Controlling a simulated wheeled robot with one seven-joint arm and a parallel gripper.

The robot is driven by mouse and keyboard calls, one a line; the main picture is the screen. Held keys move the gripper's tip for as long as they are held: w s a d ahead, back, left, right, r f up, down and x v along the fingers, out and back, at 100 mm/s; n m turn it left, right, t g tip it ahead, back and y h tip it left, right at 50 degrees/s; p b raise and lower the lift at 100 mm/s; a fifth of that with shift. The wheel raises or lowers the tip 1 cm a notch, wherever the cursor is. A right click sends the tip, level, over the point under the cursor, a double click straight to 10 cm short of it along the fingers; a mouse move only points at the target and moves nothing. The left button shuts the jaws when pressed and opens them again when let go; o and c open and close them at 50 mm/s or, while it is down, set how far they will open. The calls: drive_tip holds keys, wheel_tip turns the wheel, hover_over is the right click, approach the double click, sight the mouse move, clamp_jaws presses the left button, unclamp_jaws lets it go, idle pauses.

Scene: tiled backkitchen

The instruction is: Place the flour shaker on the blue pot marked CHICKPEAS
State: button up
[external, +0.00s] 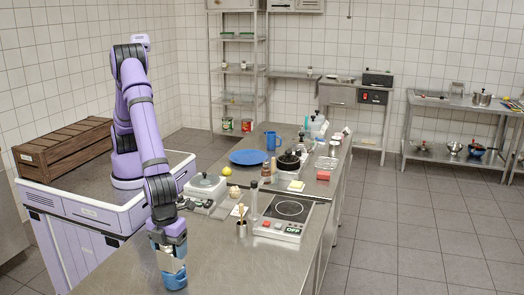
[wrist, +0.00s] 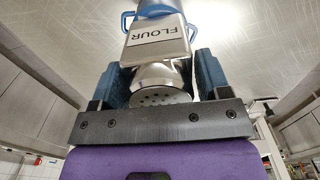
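My gripper (external: 169,250) points down at the front end of the steel counter. In the wrist view, the flour shaker (wrist: 156,42), a pale metal shaker with a FLOUR label and a perforated top, sits between my two dark blue fingers, which look closed on its sides. The shaker (external: 173,264) shows partly below my gripper in the external view. The blue pot (external: 175,281) is directly below it on the counter; its blue handle (wrist: 126,20) shows past the shaker in the wrist view. The CHICKPEAS marking is not visible. I cannot tell whether shaker and pot touch.
A hot plate (external: 288,210), a scale (external: 205,185), a small pot with utensils (external: 242,229) and a dark bottle (external: 254,203) stand farther back on the counter. A blue plate (external: 248,157) and a blue pitcher (external: 271,140) are beyond. The counter around the blue pot is clear.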

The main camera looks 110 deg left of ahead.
drive_tip(key=shift+o, duration=1.2)
wheel_tip(320, 180, up, 12)
drive_tip(key=shift+f, duration=0.1)
drive_tip(key=s+a+r+n+t, duration=0.1)
drive_tip(key=s+a+r+n, duration=0.25)
drive_tip(key=a+r, duration=0.65)
drive_tip(key=s+a+r+n+t, duration=0.15)
drive_tip(key=a+r+n, duration=0.35)
drive_tip(key=a, duration=0.9)
drive_tip(key=s+a+r+n+t, duration=0.1)
drive_tip(key=s+a+n, duration=0.8)
drive_tip(key=s+a, duration=0.9)
drive_tip(key=s+t, duration=0.1)
drive_tip(key=s, duration=0.3)
drive_tip(key=shift+a+r+t, duration=0.25)
drive_tip(key=shift+r+t, duration=0.05)
drive_tip(key=shift+t, duration=0.05)
